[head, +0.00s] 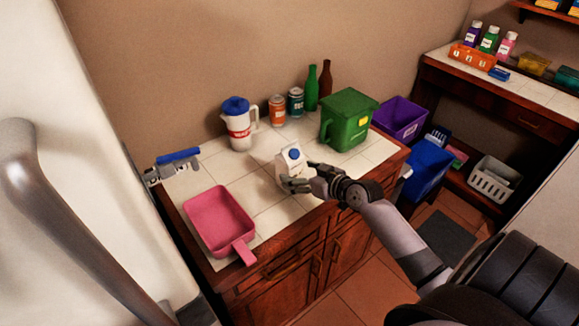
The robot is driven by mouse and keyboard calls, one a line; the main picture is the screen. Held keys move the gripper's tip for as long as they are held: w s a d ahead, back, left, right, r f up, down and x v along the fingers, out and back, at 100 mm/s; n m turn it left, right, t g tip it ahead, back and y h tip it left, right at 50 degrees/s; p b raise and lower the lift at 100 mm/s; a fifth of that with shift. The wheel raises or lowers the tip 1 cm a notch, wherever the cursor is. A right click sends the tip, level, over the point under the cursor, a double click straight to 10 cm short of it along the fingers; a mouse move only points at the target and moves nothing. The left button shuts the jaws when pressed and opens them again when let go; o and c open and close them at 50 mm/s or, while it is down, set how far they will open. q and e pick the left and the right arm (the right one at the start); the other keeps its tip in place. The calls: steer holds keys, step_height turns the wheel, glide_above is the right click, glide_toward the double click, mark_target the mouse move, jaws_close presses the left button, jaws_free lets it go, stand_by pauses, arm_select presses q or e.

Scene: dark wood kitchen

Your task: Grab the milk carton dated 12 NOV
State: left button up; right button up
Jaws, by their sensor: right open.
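A small white carton (285,169) with a blue cap stands on the tiled counter. Any date on it is too small to read. My right gripper (303,177) is open at the carton's right side, with one finger in front of its lower part. I cannot tell if it touches the carton.
A pink pan (217,219) lies front left on the counter. Behind stand a white jug (238,130) with a blue lid, cans (277,111) and bottles (311,90). A green bin (346,121) stands right. A white door with a handle (45,190) fills the left.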

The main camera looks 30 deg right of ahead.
mark_target(297, 169)
steer(key=shift+w, duration=0.3)
steer(key=p+x, duration=0.1)
steer(key=x, duration=0.3)
steer(key=shift+w+d+r+p, duration=0.1)
steer(key=shift+w+r+p, duration=0.1)
steer(key=shift+p, duration=0.1)
steer(key=shift+w+f, duration=0.2)
steer(key=shift+s, duration=0.1)
steer(key=shift+c, duration=0.6)
steer(key=c, duration=1.6)
steer(key=shift+r, duration=0.15)
steer(key=shift+c, duration=0.2)
